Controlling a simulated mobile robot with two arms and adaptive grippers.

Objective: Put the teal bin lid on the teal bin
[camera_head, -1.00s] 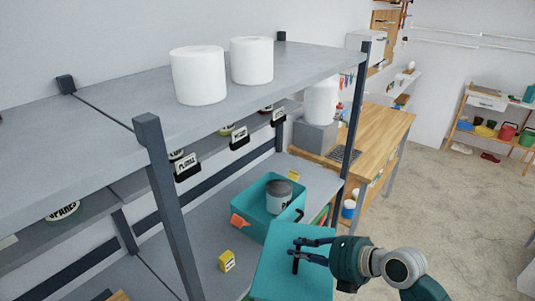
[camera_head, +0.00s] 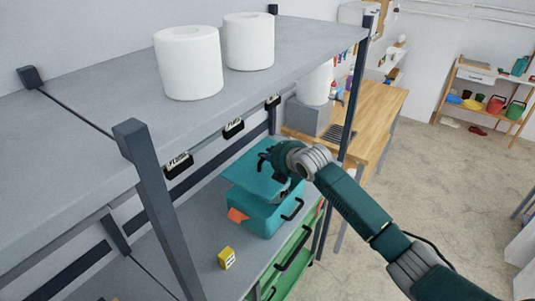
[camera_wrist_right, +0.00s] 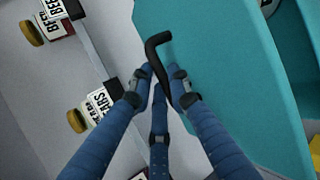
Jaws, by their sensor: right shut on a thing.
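The teal bin (camera_head: 262,222) stands on the lower shelf of the grey rack, with a black handle on its front. The teal bin lid (camera_head: 246,172) is above the bin, offset toward the back left, and does not look seated on the rim. My right gripper (camera_head: 268,160) is over the lid, shut on its black handle. The lid (camera_wrist_right: 215,60) and the blue fingers (camera_wrist_right: 160,85) at the handle fill much of the right wrist view. An orange piece (camera_head: 238,215) shows at the bin's left front corner. The bin's inside is mostly hidden. My left gripper is not in view.
The upper shelf (camera_head: 110,90) with two white rolls (camera_head: 188,62) overhangs the bin. A grey post (camera_head: 160,205) stands left of it, another (camera_head: 352,110) right. A yellow block (camera_head: 227,258) lies on the lower shelf. A green crate (camera_head: 290,265) is below.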

